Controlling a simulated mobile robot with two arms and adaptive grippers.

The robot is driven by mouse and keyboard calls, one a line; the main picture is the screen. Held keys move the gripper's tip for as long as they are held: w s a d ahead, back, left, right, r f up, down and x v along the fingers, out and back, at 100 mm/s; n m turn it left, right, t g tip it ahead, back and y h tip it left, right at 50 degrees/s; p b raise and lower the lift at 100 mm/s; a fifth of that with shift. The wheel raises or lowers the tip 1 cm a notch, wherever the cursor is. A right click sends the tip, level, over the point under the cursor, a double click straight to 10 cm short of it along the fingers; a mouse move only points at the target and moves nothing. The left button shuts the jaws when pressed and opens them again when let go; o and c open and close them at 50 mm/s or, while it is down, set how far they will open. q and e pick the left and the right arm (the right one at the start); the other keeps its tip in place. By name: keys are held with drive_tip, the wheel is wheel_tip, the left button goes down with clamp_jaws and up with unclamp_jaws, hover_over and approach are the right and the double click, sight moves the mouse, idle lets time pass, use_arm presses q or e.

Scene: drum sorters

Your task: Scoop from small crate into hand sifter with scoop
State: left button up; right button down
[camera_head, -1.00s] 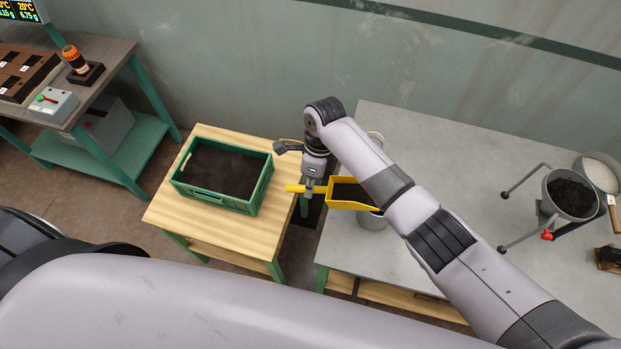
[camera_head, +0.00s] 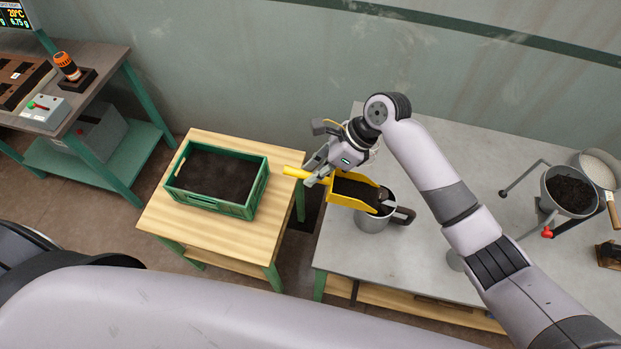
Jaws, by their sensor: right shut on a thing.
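My right gripper (camera_head: 318,174) is shut on the yellow scoop (camera_head: 354,203), near its handle. The scoop is loaded with dark soil and tilts with its open end toward the right, over the metal hand sifter (camera_head: 374,222). The sifter stands near the front left edge of the grey table, its dark handle pointing right. The scoop hides part of the sifter's opening, and I cannot tell whether soil is falling. The green small crate (camera_head: 246,211) holds dark soil and sits on the wooden table. My left gripper is not in view.
A workbench with a control box (camera_head: 45,111) is at far left.

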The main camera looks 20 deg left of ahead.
drive_tip(key=shift+w+d+r+y+b, duration=0.1)
drive_tip(key=shift+d+r+y+b, duration=0.7)
drive_tip(key=shift+b, duration=1.05)
drive_tip(key=d+r+y+b, duration=0.1)
drive_tip(key=b, duration=0.2)
drive_tip(key=shift+r+y+b, duration=0.3)
drive_tip(key=shift+r+b, duration=0.1)
drive_tip(key=shift+w+d+r+g+y+p, duration=0.1)
drive_tip(key=shift+d+r+g+y+p, duration=0.3)
drive_tip(key=shift+r+p, duration=0.65)
drive_tip(key=shift+d+r+y+p, duration=0.1)
drive_tip(key=shift+d+y+p, duration=0.25)
drive_tip(key=shift+p, duration=0.2)
drive_tip(key=shift+d+r+p, duration=0.25)
drive_tip(key=shift+d+p, duration=0.05)
drive_tip(key=shift+p, duration=0.05)
drive_tip(key=d+r+n+g+y, duration=0.1)
drive_tip(key=d+r+y, duration=0.2)
drive_tip(key=d+y, duration=0.4)
drive_tip(key=shift+v, duration=1.25)
drive_tip(key=shift+w+r, duration=0.1)
